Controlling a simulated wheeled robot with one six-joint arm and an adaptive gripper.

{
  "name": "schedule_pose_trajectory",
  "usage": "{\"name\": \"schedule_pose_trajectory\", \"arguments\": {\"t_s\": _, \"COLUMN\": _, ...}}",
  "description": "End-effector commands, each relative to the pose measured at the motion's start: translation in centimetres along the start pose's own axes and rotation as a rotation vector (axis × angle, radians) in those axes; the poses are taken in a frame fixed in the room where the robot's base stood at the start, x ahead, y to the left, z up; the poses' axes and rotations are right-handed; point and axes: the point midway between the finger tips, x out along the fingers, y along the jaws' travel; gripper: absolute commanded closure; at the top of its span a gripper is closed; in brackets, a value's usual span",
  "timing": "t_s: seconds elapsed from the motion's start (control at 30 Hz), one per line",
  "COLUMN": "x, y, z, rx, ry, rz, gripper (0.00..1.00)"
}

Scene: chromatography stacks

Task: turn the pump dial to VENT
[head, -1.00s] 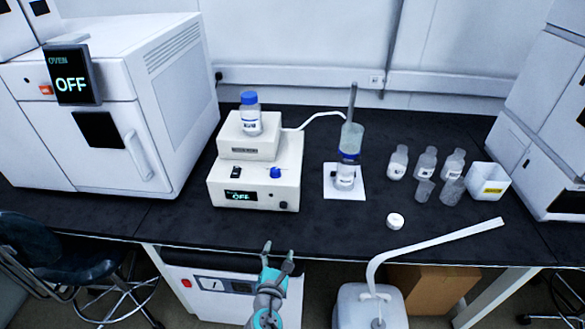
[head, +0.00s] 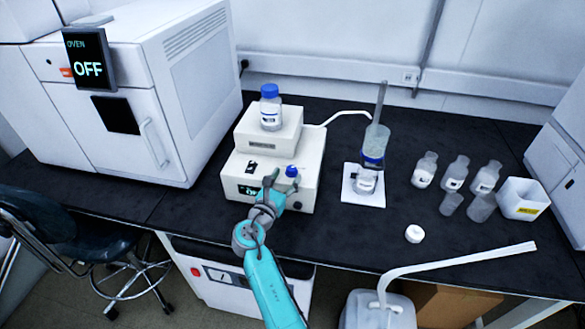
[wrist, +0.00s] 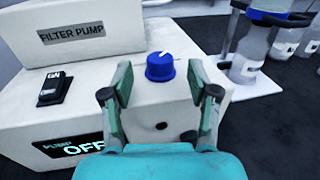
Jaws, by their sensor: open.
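The filter pump (head: 306,170) is a white stepped box on the black bench. Its blue dial (wrist: 160,67) with a white pointer line sits on the lower top face; the dial also shows in the head view (head: 292,171). The pointer slants toward the upper right in the wrist view. A black rocker switch (wrist: 54,89) is left of it, and the pump display (wrist: 82,145) reads OFF. My gripper (wrist: 160,84) is open, its fingers on either side of the dial and seemingly short of it; I cannot tell if they touch. In the head view my gripper (head: 284,190) hides part of the pump front.
A blue-capped bottle (head: 270,108) stands on the pump. A filter flask (head: 368,178) on a white pad stands right of it, joined by a white tube (head: 345,116). The oven (head: 150,110) is left.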

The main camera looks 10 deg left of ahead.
Motion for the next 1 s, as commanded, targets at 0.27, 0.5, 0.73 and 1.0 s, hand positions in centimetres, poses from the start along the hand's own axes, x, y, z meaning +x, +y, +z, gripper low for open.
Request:
{"name": "schedule_pose_trajectory", "arguments": {"t_s": 0.27, "x": 3.8, "y": 0.0, "z": 0.0, "rx": 0.001, "ry": 0.000, "rz": -0.001, "gripper": 0.40}}
{"name": "schedule_pose_trajectory", "arguments": {"t_s": 0.5, "x": 4.7, "y": 0.0, "z": 0.0, "rx": 0.002, "ry": 0.001, "rz": 0.001, "gripper": 0.40}}
{"name": "schedule_pose_trajectory", "arguments": {"t_s": 0.73, "x": 4.7, "y": 0.0, "z": 0.0, "rx": 0.002, "ry": 0.000, "rz": 0.001, "gripper": 0.48}}
{"name": "schedule_pose_trajectory", "arguments": {"t_s": 1.0, "x": 4.7, "y": 0.0, "z": 0.0, "rx": 0.001, "ry": 0.001, "rz": 0.001, "gripper": 1.00}}
